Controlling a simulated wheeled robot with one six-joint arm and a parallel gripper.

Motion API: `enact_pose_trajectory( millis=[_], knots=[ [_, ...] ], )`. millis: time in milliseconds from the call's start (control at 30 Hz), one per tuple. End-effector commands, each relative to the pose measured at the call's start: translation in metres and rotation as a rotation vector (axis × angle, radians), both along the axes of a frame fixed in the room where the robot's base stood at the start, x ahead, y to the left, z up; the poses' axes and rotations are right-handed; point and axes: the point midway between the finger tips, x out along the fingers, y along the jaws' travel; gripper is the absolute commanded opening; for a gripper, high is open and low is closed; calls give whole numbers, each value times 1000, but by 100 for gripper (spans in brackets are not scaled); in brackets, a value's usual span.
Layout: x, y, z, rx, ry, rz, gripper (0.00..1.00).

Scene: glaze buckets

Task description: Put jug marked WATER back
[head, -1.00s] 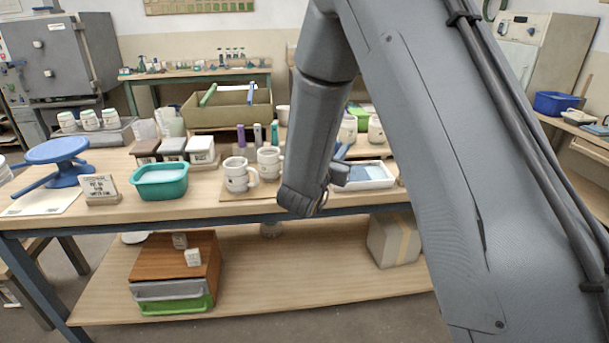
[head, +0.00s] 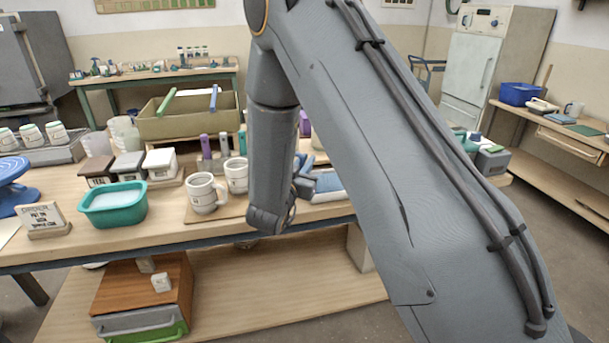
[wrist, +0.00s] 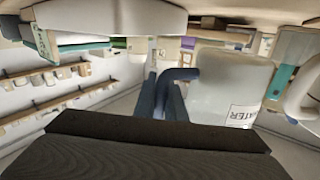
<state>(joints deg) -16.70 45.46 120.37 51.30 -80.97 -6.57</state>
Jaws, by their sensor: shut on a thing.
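The jug marked WATER (wrist: 228,85) is a pale translucent vessel with a white label, seen close up at the right of the wrist view. The letters "ATER" show on the label. Its blue handle reaches left from its body. My gripper (wrist: 163,98) is shut on that handle, with the jug to the right of the fingers. In the head view my gripper (head: 303,182) is over the right part of the workbench, beside the mugs.
Two mugs (head: 206,193) stand on a board left of my gripper. A teal basin (head: 112,207), lidded tubs (head: 160,163) and translucent vessels (head: 124,135) stand farther left. An olive crate (head: 190,127) is behind.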

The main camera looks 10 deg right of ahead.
Motion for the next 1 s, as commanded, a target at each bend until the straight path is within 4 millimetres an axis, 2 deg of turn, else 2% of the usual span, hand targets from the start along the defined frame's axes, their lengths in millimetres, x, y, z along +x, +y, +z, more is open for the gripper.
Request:
enact_pose_trajectory(
  millis=[333,833,867,900,933,1000],
  knots=[
    [0,0,-37,-2,1,1,0],
    [0,0,-46,0,-1,1,0],
    [0,0,-45,0,0,1,15],
    [0,0,-45,0,0,1,22],
    [0,0,-45,0,0,1,27],
    [0,0,-45,0,0,1,29]
  ],
)
